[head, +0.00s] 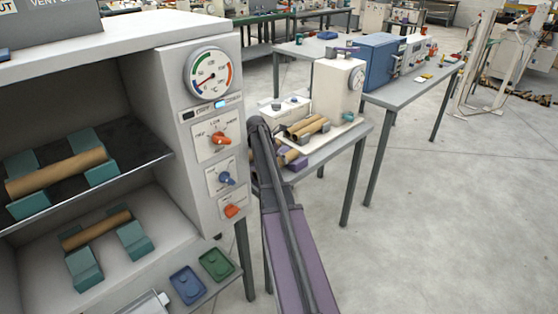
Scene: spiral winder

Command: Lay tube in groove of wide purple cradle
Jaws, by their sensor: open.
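A small purple block (298,164), which looks like the purple cradle, sits at the near edge of the grey bench, partly hidden behind my arm. A short brown tube (290,157) shows at it; I cannot tell whether it lies in a groove. Further brown tubes (306,128) lie side by side on the cream machine just behind. My arm rises from the bottom centre and bends in front of the bench. My gripper cannot be made out; it is hidden or out of frame.
At left, an open cabinet holds a tube (55,172) on teal cradles on its upper shelf and another tube (97,230) on teal cradles below. A blue tray (187,285) and a green tray (216,264) lie beside it. Open floor (440,220) lies right.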

